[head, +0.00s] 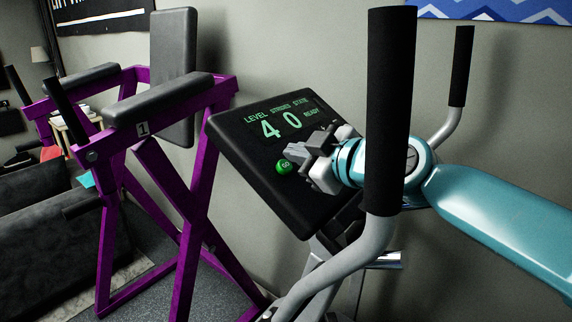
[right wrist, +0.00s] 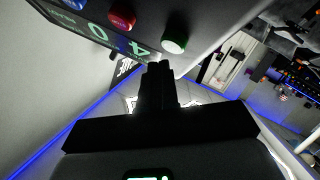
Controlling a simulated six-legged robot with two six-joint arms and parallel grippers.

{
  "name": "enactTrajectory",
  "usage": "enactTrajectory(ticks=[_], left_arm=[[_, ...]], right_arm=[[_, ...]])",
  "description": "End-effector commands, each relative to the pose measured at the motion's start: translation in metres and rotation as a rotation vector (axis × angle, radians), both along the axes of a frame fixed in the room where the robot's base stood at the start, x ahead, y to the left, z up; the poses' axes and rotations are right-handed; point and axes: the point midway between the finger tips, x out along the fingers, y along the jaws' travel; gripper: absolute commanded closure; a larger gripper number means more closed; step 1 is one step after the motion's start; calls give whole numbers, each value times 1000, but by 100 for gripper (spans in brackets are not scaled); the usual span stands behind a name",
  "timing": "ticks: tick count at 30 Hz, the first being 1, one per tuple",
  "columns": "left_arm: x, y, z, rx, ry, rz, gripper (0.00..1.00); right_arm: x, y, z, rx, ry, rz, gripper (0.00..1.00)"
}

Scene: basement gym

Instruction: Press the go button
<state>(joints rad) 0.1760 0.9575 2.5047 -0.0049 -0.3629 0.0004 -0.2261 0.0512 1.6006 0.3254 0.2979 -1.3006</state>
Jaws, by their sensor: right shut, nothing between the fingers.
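The green go button (head: 284,167) sits on the black console (head: 236,140) of an exercise machine, below the lit display. The display (head: 288,122) reads level 4, strokes 0, state ready. My right gripper (head: 296,152) is shut and empty, just to the right of the go button in the head view; I cannot tell whether it touches the console. In the right wrist view the green button (right wrist: 174,45) is just above and right of the shut fingertips (right wrist: 158,68), with a gap in the picture. My left gripper is not in view.
A red button (right wrist: 122,19) and part of a blue one are beside the green button. A black-gripped handlebar (head: 391,110) stands upright in front of my right wrist, and another (head: 460,66) is behind. A purple frame with black pads (head: 184,95) stands left.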

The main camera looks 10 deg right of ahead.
Motion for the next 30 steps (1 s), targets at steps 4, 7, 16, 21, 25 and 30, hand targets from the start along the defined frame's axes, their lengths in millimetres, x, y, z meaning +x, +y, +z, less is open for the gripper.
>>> enactTrajectory(ticks=[4, 7, 16, 21, 25, 30], left_arm=[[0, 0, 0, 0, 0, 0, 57], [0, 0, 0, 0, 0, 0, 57], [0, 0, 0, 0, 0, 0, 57], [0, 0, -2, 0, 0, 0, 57], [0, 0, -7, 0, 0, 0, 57], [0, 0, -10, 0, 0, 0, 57]], right_arm=[[0, 0, 0, 0, 0, 0, 100], [0, 0, 0, 0, 0, 0, 100], [0, 0, 0, 0, 0, 0, 100], [0, 0, -1, 0, 0, 0, 100], [2, 2, -6, 0, 1, 1, 100], [4, 3, -8, 0, 0, 0, 100]])
